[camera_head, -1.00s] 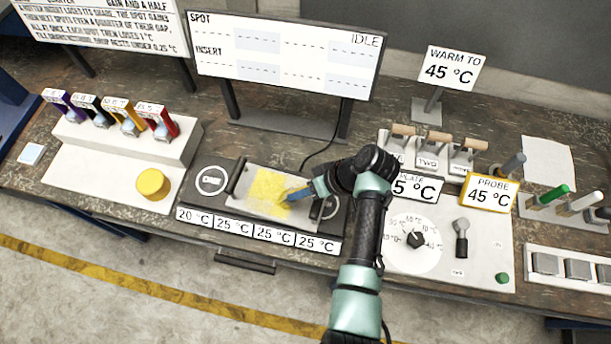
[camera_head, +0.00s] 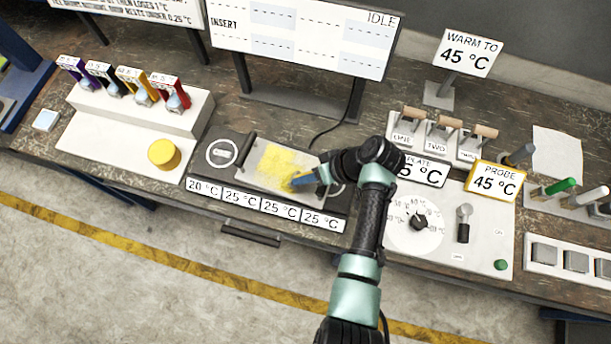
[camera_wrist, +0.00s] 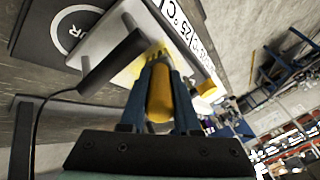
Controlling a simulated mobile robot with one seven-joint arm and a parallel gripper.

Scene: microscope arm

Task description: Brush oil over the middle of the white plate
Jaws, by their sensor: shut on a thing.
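The white plate (camera_head: 257,183) lies on a dark base left of my arm, with a speckled yellow patch (camera_head: 280,160) over its middle. The plate also shows in the wrist view (camera_wrist: 98,42). My gripper (camera_head: 300,182) is over the plate's near right part. In the wrist view its blue fingers (camera_wrist: 160,85) are shut on a yellow-handled brush (camera_wrist: 160,98). The brush points down at the yellow patch beside a dark bar (camera_wrist: 112,62). Whether its tip touches the plate is hard to tell.
A yellow round pot (camera_head: 164,153) stands on a white board to the left. A rack of coloured clamps (camera_head: 140,110) is behind it. A dial panel (camera_head: 470,225) lies right of my arm. An upright display (camera_head: 305,35) reads IDLE.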

